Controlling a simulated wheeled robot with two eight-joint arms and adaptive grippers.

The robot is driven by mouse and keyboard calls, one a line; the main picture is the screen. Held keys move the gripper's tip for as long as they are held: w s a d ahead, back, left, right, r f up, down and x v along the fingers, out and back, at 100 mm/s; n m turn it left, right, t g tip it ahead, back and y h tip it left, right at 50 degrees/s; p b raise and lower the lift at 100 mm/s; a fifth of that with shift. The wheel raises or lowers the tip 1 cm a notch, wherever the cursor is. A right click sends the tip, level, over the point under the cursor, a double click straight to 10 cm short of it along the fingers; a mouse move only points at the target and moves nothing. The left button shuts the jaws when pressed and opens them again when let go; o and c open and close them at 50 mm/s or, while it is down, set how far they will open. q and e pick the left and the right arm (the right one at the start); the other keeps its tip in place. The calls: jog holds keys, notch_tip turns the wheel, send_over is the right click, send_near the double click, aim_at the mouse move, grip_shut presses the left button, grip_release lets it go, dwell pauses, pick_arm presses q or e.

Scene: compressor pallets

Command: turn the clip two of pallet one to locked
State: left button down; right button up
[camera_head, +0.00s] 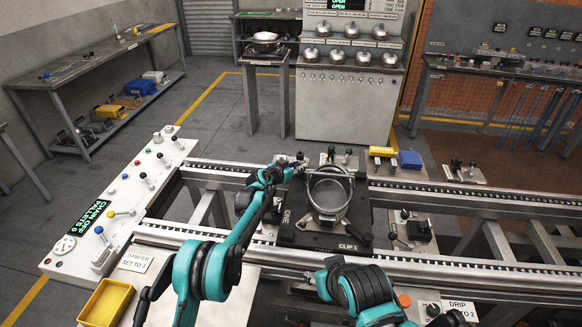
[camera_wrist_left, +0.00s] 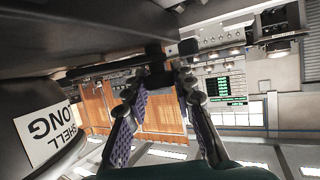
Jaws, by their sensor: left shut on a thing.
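Pallet one (camera_head: 286,236) is a dark plate on the conveyor rails, marked ONE and CLIP 1. A round metal shell with a raised ring (camera_head: 329,197) stands on it. My left gripper (camera_head: 297,168) is at the plate's back left corner, beside the shell. In the left wrist view, my left gripper (camera_wrist_left: 160,78) has its fingertips shut on a small dark part, seemingly clip two (camera_wrist_left: 155,53). Its label and turn position cannot be read. The shell's label (camera_wrist_left: 48,130) is close on the left there.
A control panel (camera_head: 128,190) with coloured knobs stands left of the pallet, a yellow tray (camera_head: 106,303) in front. Dark posts (camera_head: 347,157) stand behind the pallet, and a block with knobs (camera_head: 412,229) stands to its right.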

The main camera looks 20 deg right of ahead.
pick_arm(q)
jog(key=c, duration=1.2)
grip_release()
jog(key=v, duration=1.2)
jog(key=shift+r, duration=0.1)
